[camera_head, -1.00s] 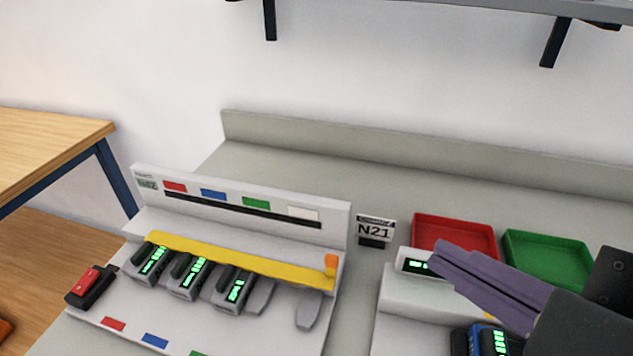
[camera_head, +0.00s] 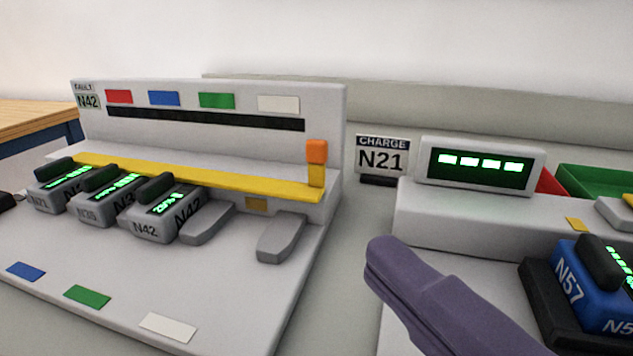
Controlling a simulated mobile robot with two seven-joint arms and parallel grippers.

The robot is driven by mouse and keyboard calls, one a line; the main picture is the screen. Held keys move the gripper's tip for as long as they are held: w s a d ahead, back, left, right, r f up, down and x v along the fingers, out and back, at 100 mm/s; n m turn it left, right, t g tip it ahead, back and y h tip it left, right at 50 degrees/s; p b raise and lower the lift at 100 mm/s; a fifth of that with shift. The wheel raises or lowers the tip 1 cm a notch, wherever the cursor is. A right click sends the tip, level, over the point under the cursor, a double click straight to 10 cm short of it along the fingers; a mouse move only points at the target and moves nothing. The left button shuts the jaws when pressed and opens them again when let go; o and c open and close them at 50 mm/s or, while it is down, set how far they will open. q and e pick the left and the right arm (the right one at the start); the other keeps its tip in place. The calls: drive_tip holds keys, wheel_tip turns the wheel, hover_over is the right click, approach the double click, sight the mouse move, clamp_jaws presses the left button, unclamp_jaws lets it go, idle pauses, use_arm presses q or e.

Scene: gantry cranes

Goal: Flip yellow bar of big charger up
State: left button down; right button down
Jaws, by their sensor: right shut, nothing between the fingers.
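The big charger (camera_head: 230,290) is a light grey stand at the left. Its yellow bar (camera_head: 220,180) lies low across the charger, just behind the batteries, with an orange-tipped upright tab (camera_head: 317,160) at its right end. Several grey batteries (camera_head: 160,215) with green displays sit in slots in front of the bar, and two slots at the right are empty. My right gripper (camera_head: 385,255) has purple fingers, shut and empty, in front of the gap between the big charger and the small charger, apart from the bar. My left gripper is out of view.
The small charger (camera_head: 450,225) stands at the right with a blue battery (camera_head: 580,285). A "CHARGE N21" sign (camera_head: 382,157) stands between the chargers. Green (camera_head: 600,183) and red (camera_head: 547,183) trays lie behind the small charger.

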drive_tip(key=shift+w+a, duration=0.1)
idle(0.3)
drive_tip(key=shift+w+a, duration=0.15)
drive_tip(key=shift+w, duration=0.15)
drive_tip(key=x, duration=0.9)
drive_tip(key=shift+w, duration=0.1)
drive_tip(key=shift+w+d+b, duration=0.15)
drive_tip(key=shift+w+d, duration=0.15)
drive_tip(key=shift+w, duration=0.65)
drive_tip(key=shift+w+d+b, duration=0.15)
drive_tip(key=shift+w+d, duration=0.15)
drive_tip(key=shift+w, duration=0.65)
